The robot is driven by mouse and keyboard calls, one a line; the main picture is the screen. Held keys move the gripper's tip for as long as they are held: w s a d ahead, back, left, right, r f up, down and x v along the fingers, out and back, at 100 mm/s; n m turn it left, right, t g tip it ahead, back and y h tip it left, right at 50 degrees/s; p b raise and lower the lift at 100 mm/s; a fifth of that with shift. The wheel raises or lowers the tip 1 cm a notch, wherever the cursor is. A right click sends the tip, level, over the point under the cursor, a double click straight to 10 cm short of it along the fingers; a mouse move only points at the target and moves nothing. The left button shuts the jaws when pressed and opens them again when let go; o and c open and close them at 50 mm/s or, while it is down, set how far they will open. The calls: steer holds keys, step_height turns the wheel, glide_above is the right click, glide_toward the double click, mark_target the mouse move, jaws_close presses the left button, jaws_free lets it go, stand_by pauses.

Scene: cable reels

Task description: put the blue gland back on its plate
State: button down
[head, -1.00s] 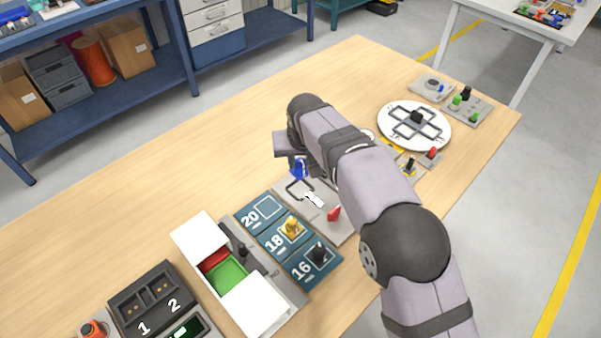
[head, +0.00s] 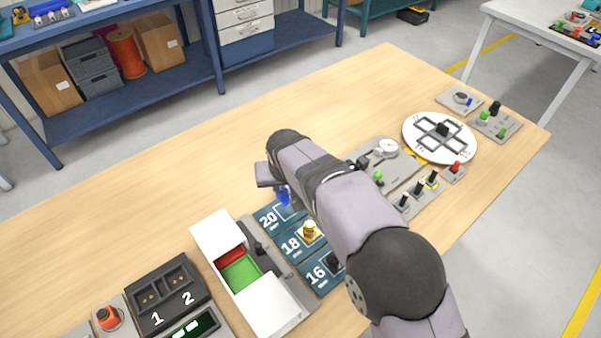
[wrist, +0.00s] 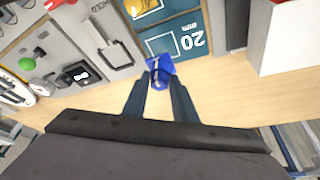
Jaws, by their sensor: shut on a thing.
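My gripper (wrist: 159,92) is shut on the blue gland (wrist: 160,70), which also shows below the wrist in the head view (head: 284,196). The teal plate marked 20 (head: 268,219) has an empty square outline. In the wrist view the gland overlaps the edge of this plate (wrist: 195,57), beside and partly over a corner of the outline. It appears held above the surface; the exact height cannot be told. My arm hides part of the plate row in the head view.
Plate 18 (head: 291,246) carries a yellow gland (head: 309,231); plate 16 (head: 316,274) carries a black one (head: 334,260). A white-sided box (head: 222,232) with red and green compartments stands left of the plates. The table behind is clear.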

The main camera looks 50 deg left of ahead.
mark_target(286, 197)
steer(key=shift+s+f+b, duration=0.1)
steer(key=shift+f+b, duration=1.7)
steer(key=shift+f, duration=0.55)
steer(key=shift+f, duration=0.35)
steer(key=c, duration=1.4)
jaws_free()
steer(key=shift+o, duration=0.2)
step_height(286, 197, up, 8)
steer(key=p, duration=0.6)
steer(key=shift+r, duration=0.1)
